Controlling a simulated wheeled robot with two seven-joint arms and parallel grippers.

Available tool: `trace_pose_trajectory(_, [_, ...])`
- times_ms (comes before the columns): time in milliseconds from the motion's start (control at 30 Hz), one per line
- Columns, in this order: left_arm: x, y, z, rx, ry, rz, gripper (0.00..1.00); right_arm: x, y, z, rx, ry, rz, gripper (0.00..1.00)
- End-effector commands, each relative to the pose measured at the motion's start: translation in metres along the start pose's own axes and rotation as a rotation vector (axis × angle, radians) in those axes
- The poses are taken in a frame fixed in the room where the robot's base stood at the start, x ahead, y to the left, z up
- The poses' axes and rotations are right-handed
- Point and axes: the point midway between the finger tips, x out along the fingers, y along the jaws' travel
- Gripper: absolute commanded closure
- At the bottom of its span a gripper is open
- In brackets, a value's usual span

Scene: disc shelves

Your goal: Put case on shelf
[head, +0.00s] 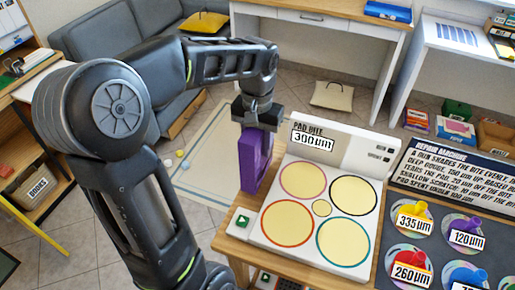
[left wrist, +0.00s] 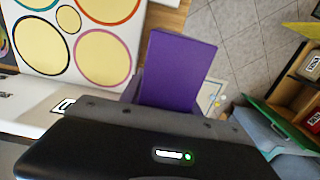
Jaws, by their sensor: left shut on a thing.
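A purple case (head: 255,160) hangs upright in my left gripper (head: 257,122), at the left edge of the wooden table, beside the white pad machine. In the left wrist view the purple case (left wrist: 176,72) sticks out beyond the dark gripper body. The fingers are shut on its top end; the fingertips are partly hidden. I cannot tell whether its lower end touches the table. A wooden shelf unit (head: 25,95) stands at the far left, and a white shelf (head: 455,65) at the upper right. My right gripper is not in view.
The white pad machine (head: 270,232) carries several round pads. A dark board (head: 385,255) at the right holds coloured, labelled discs. A grey sofa (head: 110,40) and a desk (head: 320,25) stand behind. Tiled floor (head: 215,190) left of the table is mostly open.

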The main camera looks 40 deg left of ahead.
Motion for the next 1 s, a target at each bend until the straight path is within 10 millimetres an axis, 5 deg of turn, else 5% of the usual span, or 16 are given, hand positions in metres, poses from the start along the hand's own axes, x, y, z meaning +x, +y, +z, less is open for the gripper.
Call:
trace_pose_trajectory(133, [0.018,0.000,0.000,0.000,-0.002,0.000,1.00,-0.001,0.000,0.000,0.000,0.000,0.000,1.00])
trace_pose_trajectory(533, [0.024,0.000,0.000,0.000,0.001,0.001,1.00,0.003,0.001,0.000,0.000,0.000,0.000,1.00])
trace_pose_trajectory(567, [0.023,0.000,0.000,0.000,0.000,0.001,0.60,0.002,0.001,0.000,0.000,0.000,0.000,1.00])
trace_pose_trajectory(800, [0.022,0.000,0.000,0.000,0.000,0.001,0.41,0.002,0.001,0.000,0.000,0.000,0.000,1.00])
trace_pose_trajectory(1000, [0.022,0.000,0.000,0.000,0.000,0.001,0.40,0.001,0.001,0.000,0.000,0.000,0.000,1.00])
